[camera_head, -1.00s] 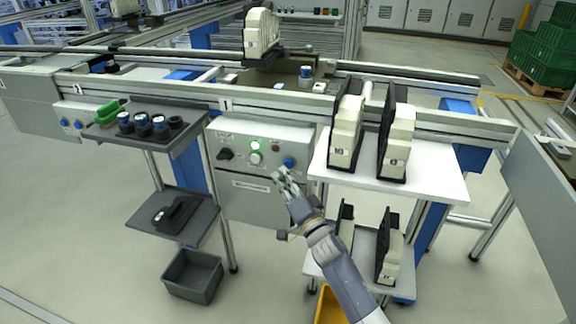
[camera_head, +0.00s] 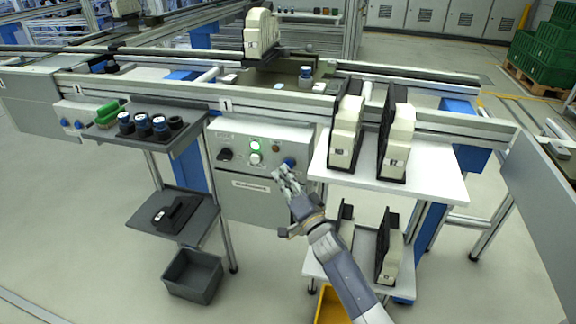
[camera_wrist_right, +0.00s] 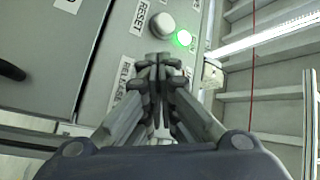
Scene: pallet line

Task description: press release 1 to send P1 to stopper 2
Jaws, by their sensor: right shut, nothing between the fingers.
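The control panel (camera_head: 262,188) on the conveyor front has a lit green lamp (camera_head: 255,146), a white button (camera_head: 256,159), a black knob (camera_head: 225,155) and a blue button (camera_head: 290,162). My right gripper (camera_head: 281,171) is shut and empty, close to the blue button. In the right wrist view the shut fingertips (camera_wrist_right: 158,62) are beside the RELEASE label (camera_wrist_right: 121,82) and hide what lies behind them. The white button (camera_wrist_right: 161,25) by the RESET label and the green lamp (camera_wrist_right: 184,38) show just beyond. I cannot tell whether the fingers touch a button. No P1 marking is readable.
A carrier with cream housings (camera_head: 260,34) stands on the line at the back. A white shelf (camera_head: 430,180) with cream and black housings is right of the panel. A grey tray (camera_head: 186,147) with blue-and-black parts is left. A grey bin (camera_head: 192,275) stands on the floor.

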